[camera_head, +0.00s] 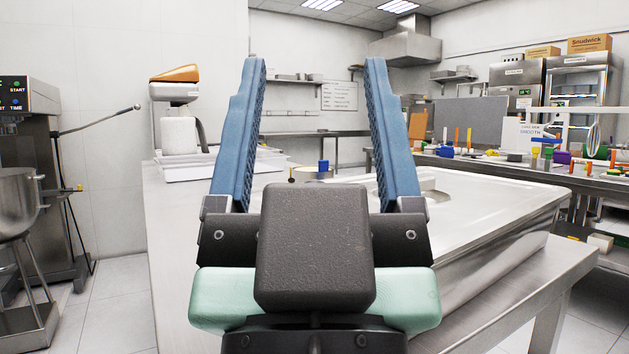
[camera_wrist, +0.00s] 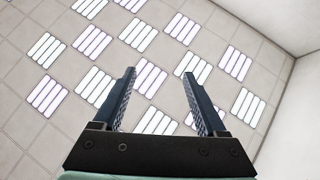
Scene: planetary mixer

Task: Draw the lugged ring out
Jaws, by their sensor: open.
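My gripper (camera_head: 314,64) is raised in front of the body camera. Its two blue fingers point up and stand wide apart, with nothing between them. The wrist view also shows the gripper (camera_wrist: 158,74) open and empty against the ceiling. The planetary mixer (camera_head: 42,150) stands at the far left, partly cut off by the picture edge. Its metal bowl (camera_head: 15,205) sits at the left edge, well apart from my gripper. I cannot make out a lugged ring in either view; it may be hidden or out of frame.
A cluttered bench (camera_head: 590,178) runs along the right. Tiled floor (camera_head: 112,300) is open between mixer and table.

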